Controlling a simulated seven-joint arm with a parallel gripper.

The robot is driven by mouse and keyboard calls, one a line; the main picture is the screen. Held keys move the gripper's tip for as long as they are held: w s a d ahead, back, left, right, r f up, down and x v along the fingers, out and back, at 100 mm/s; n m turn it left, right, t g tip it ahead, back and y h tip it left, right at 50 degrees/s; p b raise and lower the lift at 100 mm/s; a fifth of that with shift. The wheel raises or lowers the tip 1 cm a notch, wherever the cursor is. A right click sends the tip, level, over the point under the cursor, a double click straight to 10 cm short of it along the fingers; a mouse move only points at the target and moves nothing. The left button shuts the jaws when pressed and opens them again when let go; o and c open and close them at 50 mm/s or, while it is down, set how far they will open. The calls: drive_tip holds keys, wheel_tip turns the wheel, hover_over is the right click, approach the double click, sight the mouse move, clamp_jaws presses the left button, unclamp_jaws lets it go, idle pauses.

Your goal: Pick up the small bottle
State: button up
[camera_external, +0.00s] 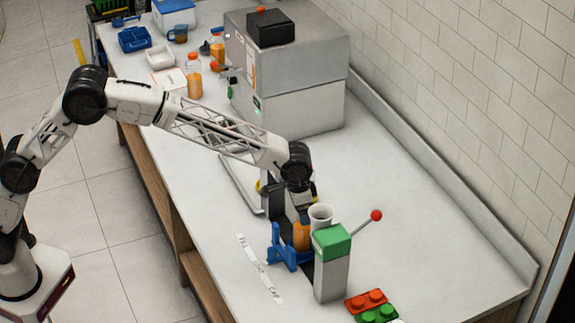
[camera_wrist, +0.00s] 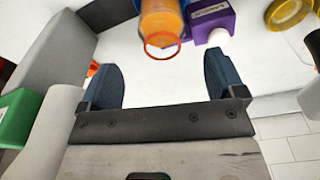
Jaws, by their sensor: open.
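A small bottle of orange liquid (camera_external: 302,236) stands at the blue holder (camera_external: 288,256) near the front of the counter, below my wrist. In the wrist view the bottle (camera_wrist: 161,20) shows at the top, with an orange ring around its mouth. My gripper (camera_wrist: 160,64) is open, its two blue fingers apart with nothing between them. The bottle lies beyond the fingertips, roughly in line with the gap. In the external view my gripper is partly hidden among the holder, bottle and cup, so its exact distance from the bottle is unclear.
A white cup (camera_external: 321,214) and a grey post with a green top (camera_external: 331,265) stand close right of the bottle. A purple object (camera_wrist: 208,18) is beside it in the wrist view. A large grey machine (camera_external: 285,85) stands behind.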

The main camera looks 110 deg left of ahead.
drive_tip(key=shift+f, duration=0.1)
drive_tip(key=shift+w+a+f, duration=0.1)
drive_tip(key=shift+a+f, duration=0.05)
drive_tip(key=shift+f, duration=1.1)
drive_tip(key=shift+a+f, duration=0.1)
drive_tip(key=shift+f, duration=1.1)
drive_tip(key=c, duration=1.5)
drive_tip(key=shift+r, duration=0.15)
wheel_tip(320, 180, up, 18)
drive_tip(key=shift+f, duration=0.1)
